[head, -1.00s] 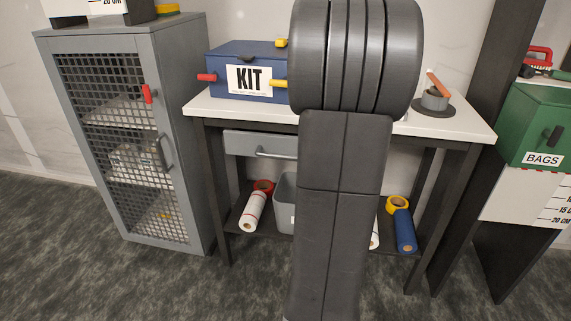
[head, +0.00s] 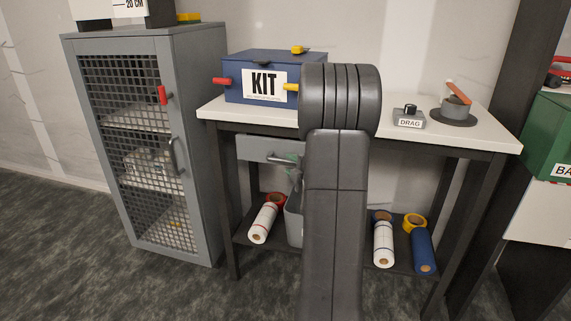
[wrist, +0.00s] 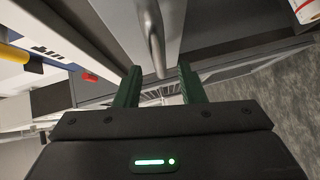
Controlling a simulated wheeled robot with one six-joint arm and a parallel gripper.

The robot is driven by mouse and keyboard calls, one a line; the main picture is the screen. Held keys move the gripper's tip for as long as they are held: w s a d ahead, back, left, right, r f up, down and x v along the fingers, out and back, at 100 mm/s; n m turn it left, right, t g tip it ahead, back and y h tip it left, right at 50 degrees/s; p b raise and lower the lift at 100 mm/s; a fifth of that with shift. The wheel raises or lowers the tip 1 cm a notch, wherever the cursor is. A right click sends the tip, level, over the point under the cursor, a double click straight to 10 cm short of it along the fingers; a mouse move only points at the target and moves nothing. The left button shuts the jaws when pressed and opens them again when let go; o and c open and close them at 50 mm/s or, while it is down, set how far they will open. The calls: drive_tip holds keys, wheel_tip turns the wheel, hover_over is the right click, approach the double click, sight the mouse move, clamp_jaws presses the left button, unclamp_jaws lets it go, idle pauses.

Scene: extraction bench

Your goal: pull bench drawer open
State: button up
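The bench drawer (head: 255,146) is a grey front under the left part of the white bench top, and it looks shut. Its bar handle (head: 257,157) is partly covered by my arm and gripper. In the wrist view the handle (wrist: 153,38) runs down from the top edge in front of the grey drawer face (wrist: 118,22). My gripper (wrist: 159,70) is open, with its green fingers on either side of the handle's near end. I cannot tell whether they touch it. In the head view my gripper (head: 291,160) shows only in part beside my arm.
A blue KIT box (head: 240,70), a DRAG block (head: 409,118) and a grey round piece (head: 454,108) stand on the bench. Rolls (head: 383,245) and a grey bin (head: 294,222) sit on the lower shelf. A mesh cabinet (head: 205,120) stands at left.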

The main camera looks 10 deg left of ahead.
sight(287, 162)
drive_tip(key=shift+x, duration=2.25)
drive_tip(key=shift+c, duration=0.3)
clamp_jaws()
